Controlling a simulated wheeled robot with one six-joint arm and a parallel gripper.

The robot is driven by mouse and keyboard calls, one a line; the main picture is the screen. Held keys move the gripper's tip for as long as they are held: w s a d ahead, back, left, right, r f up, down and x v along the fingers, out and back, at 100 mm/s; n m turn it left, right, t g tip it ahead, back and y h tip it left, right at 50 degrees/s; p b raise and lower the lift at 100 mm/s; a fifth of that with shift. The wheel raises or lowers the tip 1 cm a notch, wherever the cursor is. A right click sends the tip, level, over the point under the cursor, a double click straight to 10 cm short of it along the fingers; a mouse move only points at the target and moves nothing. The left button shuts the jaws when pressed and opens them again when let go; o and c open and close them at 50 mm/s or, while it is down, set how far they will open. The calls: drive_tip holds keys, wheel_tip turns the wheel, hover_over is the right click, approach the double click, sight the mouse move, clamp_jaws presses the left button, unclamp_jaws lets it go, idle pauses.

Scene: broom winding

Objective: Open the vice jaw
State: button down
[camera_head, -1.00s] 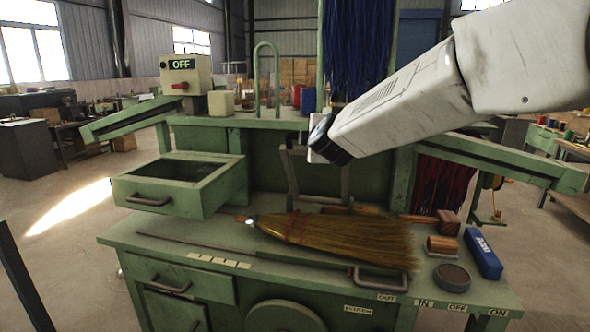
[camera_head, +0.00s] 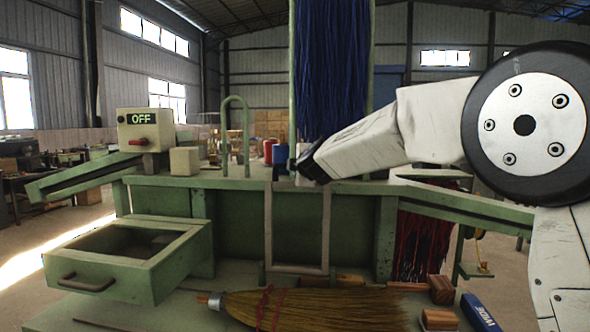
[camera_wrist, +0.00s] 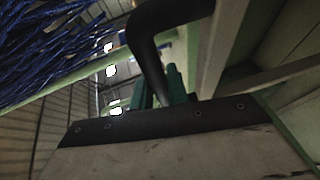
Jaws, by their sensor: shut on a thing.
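The vice jaw appears to be the grey rectangular metal frame (camera_head: 326,235) standing upright at the back of the green bench, in the middle of the head view. My gripper (camera_head: 291,168) is at its top end. In the wrist view a dark curved bar (camera_wrist: 150,62) runs down between the green fingers of my gripper (camera_wrist: 163,88), which are shut on it. The exact contact is partly hidden in both views. The broom (camera_head: 310,310) lies flat on the bench top in front of the frame, bristles to the right.
An open green drawer (camera_head: 75,285) juts out at the left. A switch box reading OFF (camera_head: 140,120) and a pale block (camera_head: 184,161) stand on the upper shelf. Blue fibres (camera_head: 333,70) hang behind my gripper. A blue box (camera_head: 482,313) lies at the right.

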drive_tip(key=shift+w+d, duration=0.1)
drive_tip(key=shift+w, duration=0.2)
drive_tip(key=c, duration=1.4)
unclamp_jaws()
drive_tip(key=shift+o, duration=0.2)
drive_tip(key=shift+s, duration=0.1)
drive_tip(key=v, duration=0.7)
drive_tip(key=shift+s, duration=0.35)
